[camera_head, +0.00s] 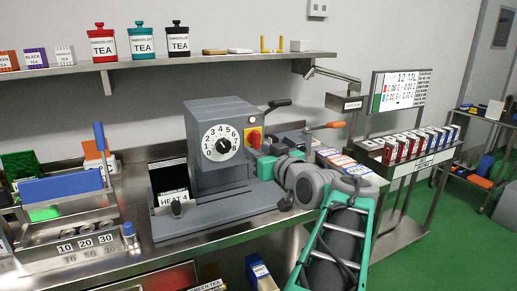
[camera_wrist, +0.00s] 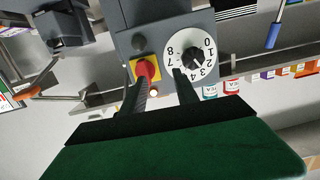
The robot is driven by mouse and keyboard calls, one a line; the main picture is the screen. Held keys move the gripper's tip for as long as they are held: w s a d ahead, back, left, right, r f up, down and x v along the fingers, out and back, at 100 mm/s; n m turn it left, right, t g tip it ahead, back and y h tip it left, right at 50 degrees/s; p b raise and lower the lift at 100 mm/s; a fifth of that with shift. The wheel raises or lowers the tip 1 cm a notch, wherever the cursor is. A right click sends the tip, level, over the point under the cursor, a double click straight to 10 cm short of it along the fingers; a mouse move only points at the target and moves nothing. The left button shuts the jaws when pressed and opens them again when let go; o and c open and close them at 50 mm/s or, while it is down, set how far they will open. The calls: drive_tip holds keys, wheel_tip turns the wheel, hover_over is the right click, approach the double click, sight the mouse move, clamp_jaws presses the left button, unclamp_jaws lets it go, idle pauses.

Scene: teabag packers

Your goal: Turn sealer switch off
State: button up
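The grey sealer (camera_head: 218,140) stands on the steel bench, with a white numbered dial (camera_head: 222,143) on its front. Its switch, a red knob on a yellow plate (camera_head: 255,137), is right of the dial. In the wrist view, where the sealer appears upside down, the red knob (camera_wrist: 148,70) is left of the dial (camera_wrist: 187,54). My gripper's dark fingers (camera_wrist: 160,84) are apart with nothing held between them. The left finger is close to the knob; I cannot tell whether they touch. In the head view my arm reaches in from the lower right, and the fingertips are hard to make out.
A black-handled lever (camera_head: 279,103) and an orange-handled lever (camera_head: 330,126) stick out right of the sealer. A wall shelf (camera_head: 200,60) with tea tins runs above. A blue-panelled rack (camera_head: 62,188) stands left. Tea boxes (camera_head: 338,160) lie behind my arm.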

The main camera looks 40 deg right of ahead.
sight(258, 133)
drive_tip(key=shift+t+h, duration=0.5)
drive_tip(key=w+d, duration=0.1)
drive_tip(key=w+d+r+p, duration=0.1)
drive_tip(key=w+d, duration=0.1)
drive_tip(key=w+d+r, duration=0.1)
drive_tip(key=w, duration=0.1)
drive_tip(key=shift+w+d+r, duration=0.1)
drive_tip(key=shift+w+d, duration=0.1)
drive_tip(key=shift+d, duration=0.15)
drive_tip(key=shift+c, duration=0.4)
clamp_jaws()
